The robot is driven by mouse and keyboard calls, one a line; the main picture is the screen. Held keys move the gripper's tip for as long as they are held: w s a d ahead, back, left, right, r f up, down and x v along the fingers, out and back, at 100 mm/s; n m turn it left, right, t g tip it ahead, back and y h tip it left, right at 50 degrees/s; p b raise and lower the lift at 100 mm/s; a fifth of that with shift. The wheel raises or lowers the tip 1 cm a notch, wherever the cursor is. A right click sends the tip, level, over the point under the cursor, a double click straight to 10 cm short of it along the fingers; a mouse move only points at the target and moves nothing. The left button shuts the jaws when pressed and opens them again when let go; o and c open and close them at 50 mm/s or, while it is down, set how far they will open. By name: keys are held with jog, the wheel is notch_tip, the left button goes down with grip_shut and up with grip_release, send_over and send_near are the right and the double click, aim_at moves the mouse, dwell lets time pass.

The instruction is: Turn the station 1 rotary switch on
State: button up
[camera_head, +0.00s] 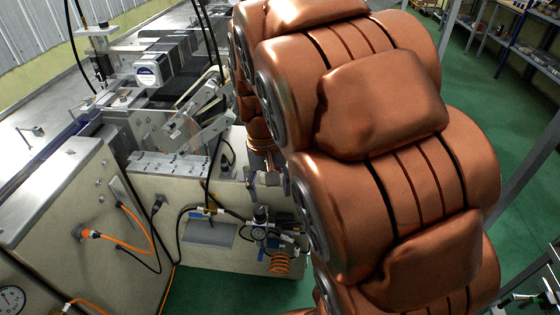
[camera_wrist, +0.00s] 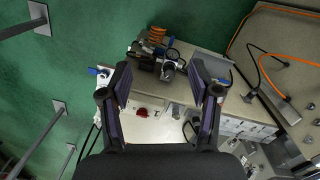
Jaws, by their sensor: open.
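In the wrist view my gripper (camera_wrist: 160,78) is open and empty, its two dark fingers spread wide. Between the fingers shows a pale machine panel (camera_wrist: 160,128) with a small red round control (camera_wrist: 142,112) on it. A small dark spot lies to its right, near the right finger. I cannot tell which of these is the station 1 rotary switch, or its position. The fingers appear apart from the panel. In the head view my copper arm covers the middle and right, and hides that panel; I cannot make out my fingers clearly there.
An air regulator with a gauge (camera_head: 259,234) and an orange coiled hose (camera_head: 279,262) sits on the machine's side; the regulator also shows beyond the fingers (camera_wrist: 165,62). A cream cabinet (camera_head: 60,215) with orange cables stands left.

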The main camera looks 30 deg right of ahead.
jog(key=w+d+f+m, duration=0.1)
jog(key=w+d+f, duration=0.2)
jog(key=w+d, duration=0.2)
jog(key=w+d+f+m+p, duration=0.1)
jog(key=w+d+f, duration=0.2)
jog(key=w+d, duration=0.3)
jog(key=w+d+f+m+t, duration=0.1)
jog(key=w+d+f, duration=0.1)
jog(key=w+d, duration=0.3)
jog(key=shift+w+d+f+m, duration=0.1)
jog(key=shift+w+f, duration=0.05)
jog(key=shift+w, duration=0.6)
jog(key=shift+w+d+f+m, duration=0.1)
jog(key=shift+w, duration=0.6)
jog(key=shift+w+d+f+m, duration=0.1)
jog(key=shift+w+f, duration=0.05)
jog(key=shift+w, duration=0.6)
jog(key=shift+f+p, duration=1.35)
jog(key=shift+f, duration=2.5)
jog(key=c, duration=1.1)
jog(key=shift+c, duration=0.2)
